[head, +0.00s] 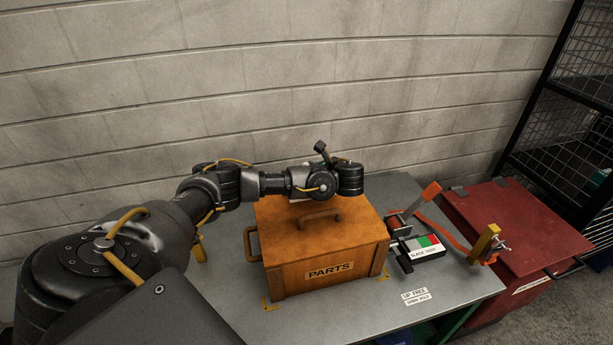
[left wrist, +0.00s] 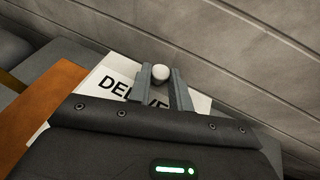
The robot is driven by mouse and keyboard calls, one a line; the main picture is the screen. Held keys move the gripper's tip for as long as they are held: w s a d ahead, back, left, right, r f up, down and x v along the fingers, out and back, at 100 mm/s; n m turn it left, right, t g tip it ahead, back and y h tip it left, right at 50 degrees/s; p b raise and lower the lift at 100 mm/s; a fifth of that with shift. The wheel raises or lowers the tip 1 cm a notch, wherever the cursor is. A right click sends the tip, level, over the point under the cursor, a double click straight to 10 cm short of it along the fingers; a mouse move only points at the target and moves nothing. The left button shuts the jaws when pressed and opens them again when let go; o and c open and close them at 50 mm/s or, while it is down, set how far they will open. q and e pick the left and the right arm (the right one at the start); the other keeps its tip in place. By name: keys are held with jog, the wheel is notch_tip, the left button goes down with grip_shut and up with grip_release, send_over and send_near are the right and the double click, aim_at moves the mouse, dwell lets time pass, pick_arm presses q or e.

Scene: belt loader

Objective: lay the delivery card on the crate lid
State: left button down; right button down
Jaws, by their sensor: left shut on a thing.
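The orange-brown wooden crate (head: 330,277) marked PARTS stands on the grey table in the head view. Its lid (head: 272,218) has a brown handle on top. My left gripper (head: 350,178) is above the back of the lid; its fingertips are hidden there. In the left wrist view the gripper (left wrist: 161,86) is shut on the white delivery card (left wrist: 98,77), with a pale round knob between its fingers. The card's lettering is partly covered by the gripper. An orange strip of the crate (left wrist: 48,98) shows left of the card. My right gripper is out of view.
Right of the crate are a red-handled lever (head: 424,196), a box with red and green patches (head: 422,247) and a yellow block (head: 484,243). The grey table (head: 455,293) is mostly clear in front. A red cabinet (head: 520,235) stands right, a block wall (head: 300,90) behind.

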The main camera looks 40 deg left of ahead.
pick_arm(q)
jog(key=shift+s+a+f, duration=0.3)
jog(key=shift+f, duration=0.1)
notch_tip(320, 180, down, 3)
jog(key=shift+s+a+f+p, duration=0.1)
jog(key=shift+p, duration=0.75)
jog(key=shift+f, duration=0.15)
jog(key=shift+f, duration=0.15)
jog(key=c, duration=1.3)
grip_release()
